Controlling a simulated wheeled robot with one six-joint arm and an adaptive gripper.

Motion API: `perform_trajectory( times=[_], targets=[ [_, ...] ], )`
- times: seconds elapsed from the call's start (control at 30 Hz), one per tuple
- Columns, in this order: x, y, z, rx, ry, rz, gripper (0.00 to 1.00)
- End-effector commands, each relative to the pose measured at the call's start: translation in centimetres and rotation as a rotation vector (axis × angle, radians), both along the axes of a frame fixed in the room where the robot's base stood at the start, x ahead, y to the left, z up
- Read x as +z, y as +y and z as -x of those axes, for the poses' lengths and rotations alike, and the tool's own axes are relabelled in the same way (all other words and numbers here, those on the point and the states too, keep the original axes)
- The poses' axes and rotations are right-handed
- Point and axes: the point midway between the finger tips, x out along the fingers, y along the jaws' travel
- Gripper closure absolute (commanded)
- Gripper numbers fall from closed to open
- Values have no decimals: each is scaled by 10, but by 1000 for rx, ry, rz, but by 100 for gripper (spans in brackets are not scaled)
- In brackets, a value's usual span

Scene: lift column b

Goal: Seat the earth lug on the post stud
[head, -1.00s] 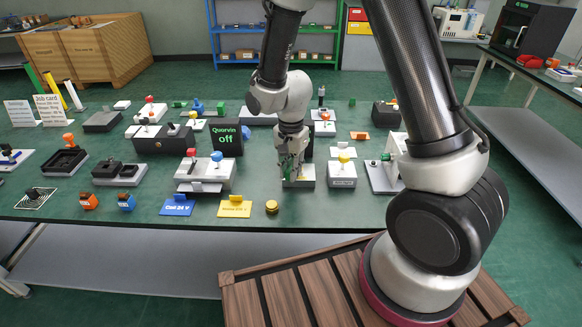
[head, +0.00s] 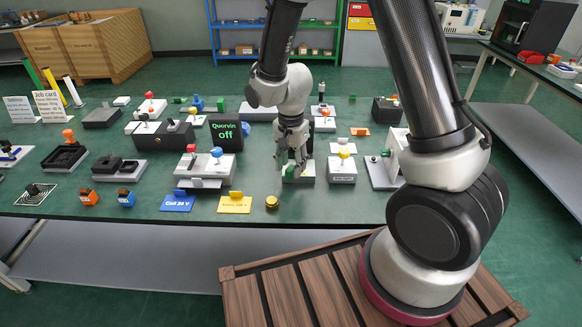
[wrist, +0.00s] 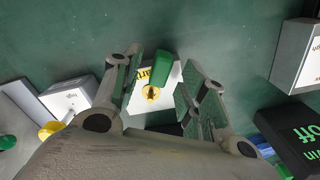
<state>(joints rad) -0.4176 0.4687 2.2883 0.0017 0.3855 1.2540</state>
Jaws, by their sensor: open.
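My gripper (head: 293,155) is open above a pale block (head: 306,177) at the front middle of the bench. In the wrist view its two fingers (wrist: 160,97) stand apart on either side of a green grip (wrist: 161,66), touching neither side of it that I can see. Next to the grip is a yellow ring (wrist: 152,93) with a dark centre, probably the earth lug around the stud. How far down it sits cannot be told. The green grip also shows under the fingers in the head view (head: 290,171). A partly hidden yellow label is on the block.
A white block with a yellow knob (head: 343,168) stands close right. A two-knob unit (head: 205,167) and a dark "Quorvin off" display (head: 225,134) are on the left. Blue (head: 177,203) and yellow (head: 234,204) cards and a brass-coloured cylinder (head: 271,202) lie at the front edge.

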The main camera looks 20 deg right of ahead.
Motion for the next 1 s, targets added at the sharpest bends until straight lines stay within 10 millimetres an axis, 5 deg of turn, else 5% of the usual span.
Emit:
perform_trajectory(
  times=[0.3, 0.47, 1.0],
  targets=[
    [71, 0, -1, 0, -6, -3, 58],
    [95, 0, -1, 0, -3, -1, 58],
    [104, 0, 0, 33, 1, 1, 58]
  ],
)
